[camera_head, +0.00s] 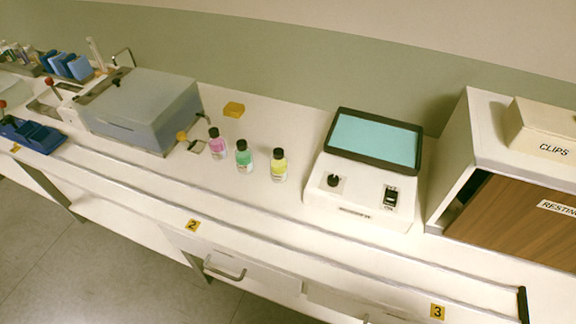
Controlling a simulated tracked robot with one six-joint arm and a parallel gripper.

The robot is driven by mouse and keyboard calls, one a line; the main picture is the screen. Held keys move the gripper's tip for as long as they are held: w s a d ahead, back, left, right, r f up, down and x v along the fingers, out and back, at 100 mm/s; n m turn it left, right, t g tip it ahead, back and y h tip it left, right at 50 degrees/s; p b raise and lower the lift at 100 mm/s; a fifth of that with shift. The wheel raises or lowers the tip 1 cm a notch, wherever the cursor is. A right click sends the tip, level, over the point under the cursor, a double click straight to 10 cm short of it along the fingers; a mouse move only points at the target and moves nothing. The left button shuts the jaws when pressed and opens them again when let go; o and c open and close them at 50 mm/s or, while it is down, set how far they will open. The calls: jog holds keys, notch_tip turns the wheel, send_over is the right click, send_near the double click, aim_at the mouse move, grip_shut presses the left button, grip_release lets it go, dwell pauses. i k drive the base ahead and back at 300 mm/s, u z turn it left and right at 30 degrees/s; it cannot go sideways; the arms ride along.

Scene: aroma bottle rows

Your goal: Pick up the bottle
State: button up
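Three small bottles with black caps stand upright in a row on the white counter, near the middle of the head view. The left one is a pink bottle (217,146), the middle one a green bottle (243,158), and the right one a yellow bottle (279,167). They stand close together with small gaps between them. Each has a pale label, too small to read. My gripper is not in view.
A grey box (145,105) stands left of the bottles, and a white device with a teal screen (375,140) right of them. A yellow block (234,109) lies behind. A rail (270,231) runs along the counter's front. A wooden-fronted cabinet (515,222) is far right.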

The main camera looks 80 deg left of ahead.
aim_at(278, 163)
jog(key=u, duration=2.1)
jog(key=k, duration=0.1)
jog(key=u, duration=0.8)
